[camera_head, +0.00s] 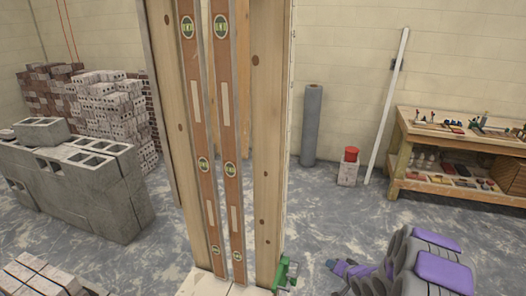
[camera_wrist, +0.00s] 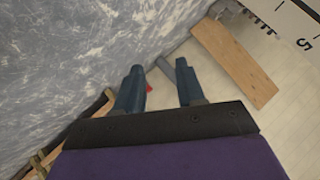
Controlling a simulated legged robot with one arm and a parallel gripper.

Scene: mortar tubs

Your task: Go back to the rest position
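My gripper (camera_wrist: 159,72) shows in the wrist view with its two dark blue fingers apart and nothing between the tips. A small red thing (camera_wrist: 149,88) shows beside the left finger, and I cannot tell what it is. In the head view, my purple and grey arm is folded at the lower right. My gripper (camera_head: 332,265) is at its left end, low in the picture and right of the wooden posts. It is too small there to show the fingers clearly.
Wooden posts with two spirit levels (camera_head: 231,130) stand close ahead. Grey blocks (camera_head: 85,175) are at left, a workbench (camera_head: 455,145) at right. A grey roll (camera_head: 312,125) stands by the wall. A green tool (camera_head: 286,272) lies by the post. The wrist view shows a wooden board (camera_wrist: 235,65).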

